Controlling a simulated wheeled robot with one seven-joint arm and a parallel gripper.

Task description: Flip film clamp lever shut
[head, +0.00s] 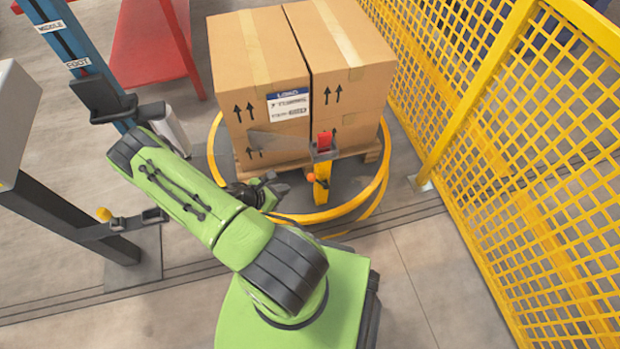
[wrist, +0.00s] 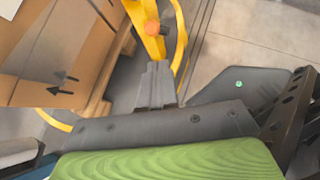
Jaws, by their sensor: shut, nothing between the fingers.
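The film clamp (head: 322,186) is a yellow post at the front of the pallet, with a red part (head: 324,141) upright at its top. An orange knob (head: 311,177) sticks out on its left side; I cannot tell which of these belongs to the lever. A thin see-through film strip (head: 280,144) runs left from the clamp's top across the carton. My gripper (head: 284,187) is left of the post, apart from it. In the wrist view its fingers (wrist: 157,75) are together and empty, below the orange knob (wrist: 151,27) and yellow post (wrist: 150,45).
Two large cartons (head: 260,80) stand on a wooden pallet (head: 375,150) on a round turntable with a yellow rim (head: 216,165). A yellow mesh fence (head: 480,100) closes the right side. A blue mast (head: 65,45) and a dark post (head: 80,225) stand on the left.

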